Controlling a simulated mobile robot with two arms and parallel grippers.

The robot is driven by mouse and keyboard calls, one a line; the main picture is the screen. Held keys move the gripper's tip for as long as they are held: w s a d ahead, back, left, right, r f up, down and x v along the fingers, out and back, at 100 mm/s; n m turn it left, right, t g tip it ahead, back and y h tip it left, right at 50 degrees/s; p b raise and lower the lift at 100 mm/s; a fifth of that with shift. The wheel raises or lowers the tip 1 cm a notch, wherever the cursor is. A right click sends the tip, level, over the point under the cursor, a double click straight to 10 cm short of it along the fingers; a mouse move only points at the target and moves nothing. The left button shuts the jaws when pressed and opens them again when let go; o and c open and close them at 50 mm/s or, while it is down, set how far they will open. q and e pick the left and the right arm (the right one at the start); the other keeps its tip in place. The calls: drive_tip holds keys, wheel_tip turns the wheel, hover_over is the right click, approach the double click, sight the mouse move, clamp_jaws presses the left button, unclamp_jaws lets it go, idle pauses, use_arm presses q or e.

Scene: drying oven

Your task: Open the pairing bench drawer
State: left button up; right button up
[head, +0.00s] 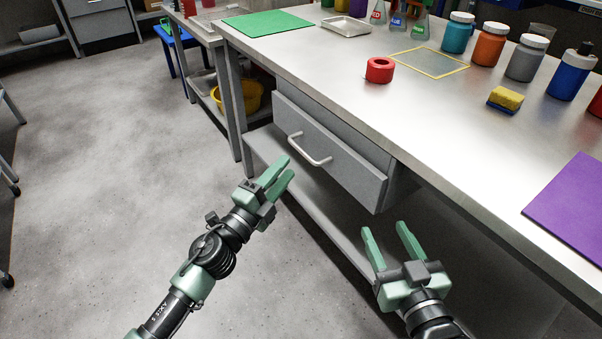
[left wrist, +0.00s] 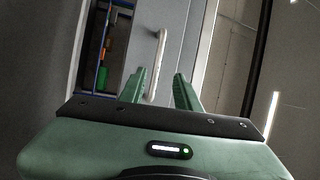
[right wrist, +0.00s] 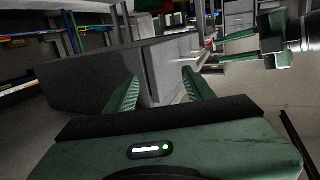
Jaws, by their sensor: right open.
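The grey pairing bench drawer (head: 345,172) hangs under the metal bench top, with a pale bar handle (head: 310,150) on its front. My left gripper (head: 288,165) is open and empty, just in front of the handle in the head view. In the left wrist view the handle (left wrist: 155,65) lies ahead, between the lines of the two fingers. My right gripper (head: 386,228) is open and empty, below and right of the drawer. The drawer unit (right wrist: 90,72) fills the middle of the right wrist view.
The bench top (head: 440,140) holds a red tape roll (head: 380,70), a sponge (head: 506,99), several bottles, flasks and a purple mat (head: 572,208). A lower shelf (head: 268,150) runs below the drawer. A yellow basin (head: 248,96) stands behind. The floor at left is clear.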

sight(301, 149)
use_arm(q)
drive_tip(key=shift+f+b+x, duration=0.15)
drive_tip(key=shift+b+x, duration=0.05)
drive_tip(key=shift+x, duration=1.75)
drive_tip(key=shift+f+b+x, duration=0.1)
drive_tip(key=shift+b+x, duration=0.1)
drive_tip(key=shift+x, duration=1.8)
use_arm(e)
drive_tip(key=shift+s+a+r+t+y, duration=0.15)
drive_tip(key=shift+r+t, duration=0.25)
drive_tip(key=shift+r, duration=0.45)
drive_tip(key=shift+r+t+y, duration=0.2)
drive_tip(key=shift+r+t, duration=0.2)
drive_tip(key=shift+r, duration=0.5)
drive_tip(key=shift+s+a+r+t+y, duration=0.15)
drive_tip(key=shift+r+t, duration=0.25)
drive_tip(key=shift+r, duration=0.45)
drive_tip(key=shift+w, duration=0.1)
use_arm(q)
clamp_jaws()
